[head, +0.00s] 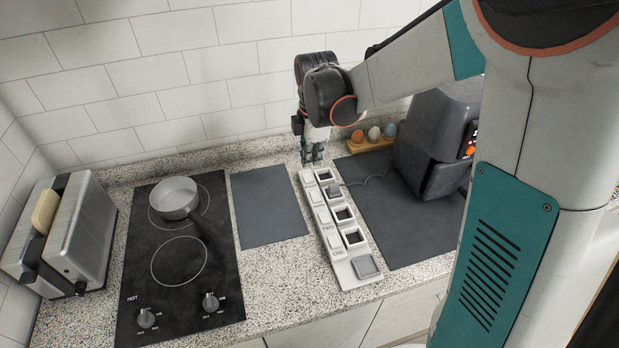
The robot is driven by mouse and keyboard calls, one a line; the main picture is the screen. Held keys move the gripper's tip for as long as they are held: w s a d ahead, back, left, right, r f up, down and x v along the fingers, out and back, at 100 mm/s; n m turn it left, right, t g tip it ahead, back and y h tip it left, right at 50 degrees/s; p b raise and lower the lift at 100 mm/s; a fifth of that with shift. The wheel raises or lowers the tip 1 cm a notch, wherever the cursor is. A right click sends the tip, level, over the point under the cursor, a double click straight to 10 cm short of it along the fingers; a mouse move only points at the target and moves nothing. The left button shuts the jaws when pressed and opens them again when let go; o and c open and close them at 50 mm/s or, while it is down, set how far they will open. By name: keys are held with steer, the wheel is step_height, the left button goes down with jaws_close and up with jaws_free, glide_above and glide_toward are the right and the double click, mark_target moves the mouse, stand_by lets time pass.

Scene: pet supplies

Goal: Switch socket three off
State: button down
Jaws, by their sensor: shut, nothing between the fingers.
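A white power strip (346,270) lies on the counter, running from near front to back. It has several dark square sockets in a row, with pale switches along their left side. The labels ONE and TWO show towards the near end; the label for three is too small to read. A plug with a dark cable sits in the second socket from the far end (334,189), counting along the strip. The switch positions cannot be told. My gripper (313,160) is shut and empty, pointing down over or just behind the strip's far end; contact cannot be told.
A dark appliance (430,140) stands right of the strip on a dark mat (400,225). Eggs in a wooden holder (368,144) sit behind. Left are a dark mat (268,207), a hob (180,270) with a saucepan (175,195), and a toaster (68,238).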

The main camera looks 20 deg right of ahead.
mark_target(310, 199)
steer(key=f+b, duration=0.1)
steer(key=f, duration=0.3)
steer(key=w+f+b, duration=0.1)
steer(key=f, duration=0.4)
steer(key=f+b, duration=0.1)
steer(key=f, duration=0.3)
steer(key=shift+w+f+b, duration=0.25)
steer(key=shift+w+b, duration=0.05)
steer(key=shift+w+f+b, duration=0.15)
steer(key=shift+f+b, duration=0.25)
steer(key=shift+r, duration=0.1)
steer(key=shift+s+r, duration=0.1)
steer(key=shift+s, duration=0.7)
